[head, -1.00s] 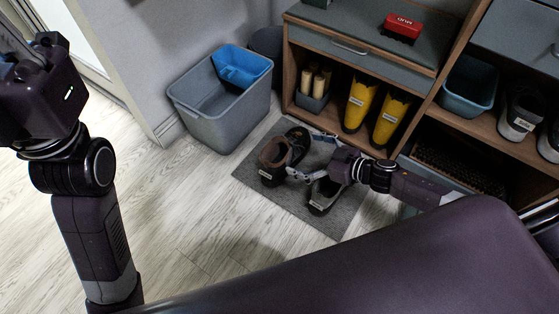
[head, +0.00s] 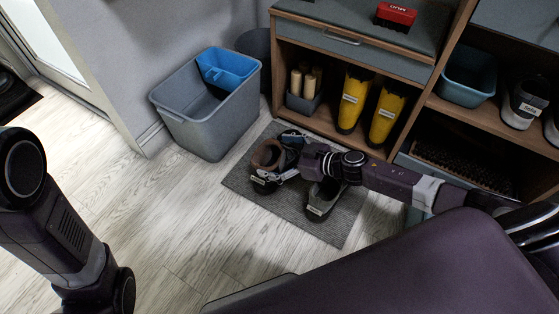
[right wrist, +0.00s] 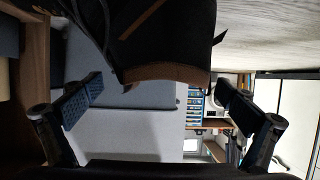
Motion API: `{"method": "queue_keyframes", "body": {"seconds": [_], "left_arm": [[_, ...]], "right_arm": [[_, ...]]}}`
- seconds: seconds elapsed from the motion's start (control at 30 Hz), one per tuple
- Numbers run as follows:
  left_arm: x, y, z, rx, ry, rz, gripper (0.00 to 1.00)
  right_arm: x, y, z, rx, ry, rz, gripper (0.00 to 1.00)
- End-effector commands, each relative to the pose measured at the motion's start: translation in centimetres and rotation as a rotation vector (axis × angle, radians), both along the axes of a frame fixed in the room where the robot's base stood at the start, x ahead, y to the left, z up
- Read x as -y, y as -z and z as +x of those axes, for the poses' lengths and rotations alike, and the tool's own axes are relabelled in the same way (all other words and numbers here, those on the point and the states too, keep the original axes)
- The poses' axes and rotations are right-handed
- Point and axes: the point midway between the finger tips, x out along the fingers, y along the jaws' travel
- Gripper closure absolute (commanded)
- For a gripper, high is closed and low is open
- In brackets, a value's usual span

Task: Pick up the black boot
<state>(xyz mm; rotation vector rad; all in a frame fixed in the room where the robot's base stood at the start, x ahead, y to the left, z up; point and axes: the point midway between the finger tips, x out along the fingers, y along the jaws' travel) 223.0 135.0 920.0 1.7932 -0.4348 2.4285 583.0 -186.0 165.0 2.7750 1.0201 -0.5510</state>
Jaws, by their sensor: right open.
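The black boot (head: 267,155), with a brown collar, stands on the grey mat (head: 240,182). My right gripper (head: 277,158) is open with its fingers on either side of the boot. In the right wrist view, the black boot (right wrist: 165,40) with its brown rim shows between the two spread fingers of the right gripper (right wrist: 160,88); I cannot tell whether they touch it. Part of my left arm shows at the left edge of the head view, but its gripper is out of view.
A second dark shoe (head: 324,198) stands on the mat beside the boot, under my right arm. A grey bin (head: 205,130) with a blue tray (head: 228,66) stands behind left. Yellow boots (head: 387,112) stand in the wooden shelf (head: 330,122).

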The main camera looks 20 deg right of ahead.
Motion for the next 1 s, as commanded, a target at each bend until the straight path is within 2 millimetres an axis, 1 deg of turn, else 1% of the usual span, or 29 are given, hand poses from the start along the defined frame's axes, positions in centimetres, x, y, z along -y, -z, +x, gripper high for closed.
{"method": "queue_keyframes", "body": {"seconds": [0.1,0.3,0.33,0.9,0.97,1.0], "left_arm": [[0.02,-0.02,-0.38,0.011,0.000,0.001,1.00],[0.04,-0.12,-0.36,0.010,0.000,0.001,1.00],[0.04,-0.12,-0.36,0.010,0.000,0.001,1.00],[0.05,-0.10,-0.36,0.010,0.000,0.001,1.00],[0.07,-0.10,-0.35,0.010,0.000,0.001,1.00],[0.06,-0.12,-0.36,0.010,0.000,0.001,1.00]], "right_arm": [[-0.31,0.26,0.31,-0.001,-0.001,0.000,0.00],[-0.30,0.17,0.32,-0.001,0.000,-0.001,0.00],[-0.29,0.17,0.33,-0.001,0.000,-0.001,0.02],[-0.29,0.20,0.30,-0.001,0.000,0.000,0.65],[-0.30,0.20,0.29,-0.001,0.000,0.000,0.72],[-0.32,-0.04,0.43,0.003,0.000,0.001,0.72]]}}
